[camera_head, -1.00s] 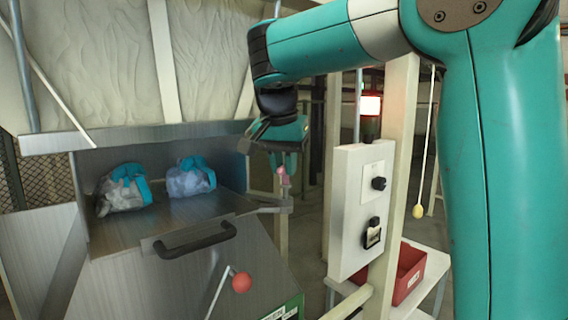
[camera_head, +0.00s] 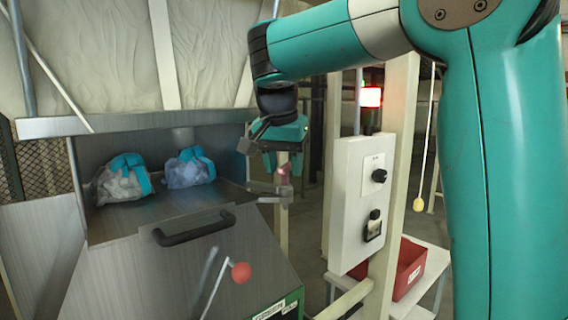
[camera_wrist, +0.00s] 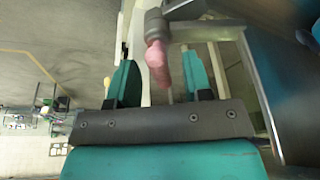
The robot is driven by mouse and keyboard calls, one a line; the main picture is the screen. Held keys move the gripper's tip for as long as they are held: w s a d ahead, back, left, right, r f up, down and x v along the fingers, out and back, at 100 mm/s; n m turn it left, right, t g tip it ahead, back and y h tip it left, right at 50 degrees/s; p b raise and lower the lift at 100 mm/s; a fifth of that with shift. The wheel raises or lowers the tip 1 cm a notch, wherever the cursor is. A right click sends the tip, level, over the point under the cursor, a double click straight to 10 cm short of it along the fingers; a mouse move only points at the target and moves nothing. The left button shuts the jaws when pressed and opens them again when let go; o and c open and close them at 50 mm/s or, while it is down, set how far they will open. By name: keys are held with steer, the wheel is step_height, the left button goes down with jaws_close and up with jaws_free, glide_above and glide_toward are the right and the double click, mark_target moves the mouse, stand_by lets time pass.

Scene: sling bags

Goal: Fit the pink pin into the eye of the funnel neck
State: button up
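The pink pin (camera_head: 283,172) stands at the metal bracket (camera_head: 268,190) on the hopper's right edge, apparently the funnel neck. In the wrist view the pin (camera_wrist: 158,62) lies between my two teal fingers, with visible gaps on both sides. Its far end meets a round grey barrel (camera_wrist: 153,26) on the bracket. My gripper (camera_head: 283,160) is open above the pin; its fingers also show spread in the wrist view (camera_wrist: 160,82). The eye itself is hidden, so how deep the pin sits in it cannot be told.
Two bags (camera_head: 122,180) with teal tops lie in the steel hopper (camera_head: 200,275). A black handle (camera_head: 193,232) and a red-ball lever (camera_head: 241,273) are on its front. A control box (camera_head: 358,205) on a post and a red bin (camera_head: 409,268) stand at right.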

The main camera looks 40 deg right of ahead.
steer(key=p+v, duration=1)
steer(key=v, duration=0.7)
steer(key=shift+r+p, duration=0.2)
steer(key=shift+p, duration=0.1)
steer(key=shift+s+a, duration=0.1)
steer(key=s+a+f+n+y+b, duration=0.1)
steer(key=a+f+n+b, duration=0.3)
steer(key=f, duration=0.6)
steer(key=s+a+f+n+b, duration=0.1)
steer(key=s+f+n+b, duration=0.1)
steer(key=f+n+b, duration=0.55)
steer(key=s+a+f+n+g+y+b, duration=0.1)
steer(key=s+a+f+n+y+b, duration=0.1)
steer(key=s+a+f, duration=0.4)
steer(key=s+a+f+n+y+b, duration=0.1)
steer(key=s+a+f+n+y, duration=0.3)
steer(key=s+f, duration=0.6)
steer(key=a+f+n, duration=0.1)
steer(key=a, duration=0.1)
steer(key=shift+a+g+b, duration=0.25)
steer(key=shift+g+b, duration=0.15)
